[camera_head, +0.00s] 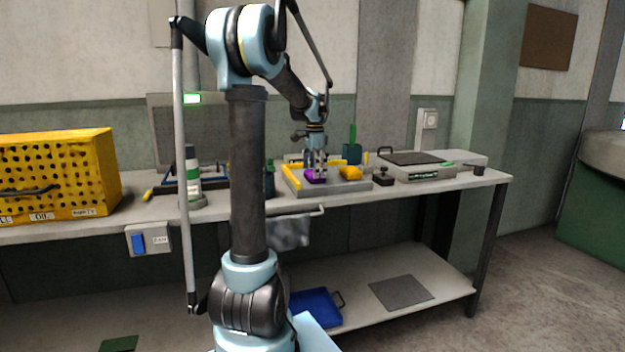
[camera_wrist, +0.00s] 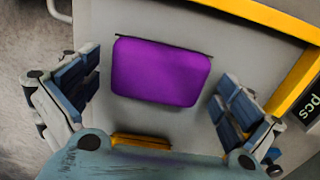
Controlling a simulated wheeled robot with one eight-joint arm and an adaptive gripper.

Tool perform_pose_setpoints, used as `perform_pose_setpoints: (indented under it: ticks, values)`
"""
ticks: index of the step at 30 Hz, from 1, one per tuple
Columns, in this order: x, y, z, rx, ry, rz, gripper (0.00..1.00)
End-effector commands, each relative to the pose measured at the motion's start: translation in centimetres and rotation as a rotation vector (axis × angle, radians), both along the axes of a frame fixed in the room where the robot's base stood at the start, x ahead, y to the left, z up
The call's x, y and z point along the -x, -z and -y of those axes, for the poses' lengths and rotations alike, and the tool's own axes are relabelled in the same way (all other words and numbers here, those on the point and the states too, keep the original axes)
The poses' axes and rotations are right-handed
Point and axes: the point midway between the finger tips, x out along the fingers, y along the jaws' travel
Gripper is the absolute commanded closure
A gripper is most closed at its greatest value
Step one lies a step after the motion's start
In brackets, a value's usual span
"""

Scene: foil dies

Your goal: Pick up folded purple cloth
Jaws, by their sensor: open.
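The folded purple cloth (camera_wrist: 160,72) lies flat on a grey surface in the wrist view, a neat rounded rectangle. My gripper (camera_wrist: 165,90) is open, with one finger on each side of the cloth and a visible gap to both. In the head view the cloth (camera_head: 315,176) is a small purple patch on a grey tray (camera_head: 330,189) on the workbench. My gripper (camera_head: 319,168) points down right over it there and partly hides it. I cannot tell the exact height of the fingertips above the tray.
A yellow perforated box (camera_head: 55,172) stands far left.

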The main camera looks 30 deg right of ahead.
Motion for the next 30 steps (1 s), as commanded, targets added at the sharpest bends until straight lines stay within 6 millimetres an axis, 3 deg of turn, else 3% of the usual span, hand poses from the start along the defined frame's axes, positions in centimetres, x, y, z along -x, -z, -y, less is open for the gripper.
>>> perform_pose_setpoints:
  ticks: [10,15,26,30]
  values:
    - [0.0,0.7,0.0,0.0,0.0,0.0,0.02]
    - [0.0,0.7,0.0,0.0,0.0,0.0,0.41]
    - [0.0,0.6,0.0,0.0,0.0,0.0,0.41]
    - [0.0,-0.5,0.0,0.0,0.0,0.0,0.41]
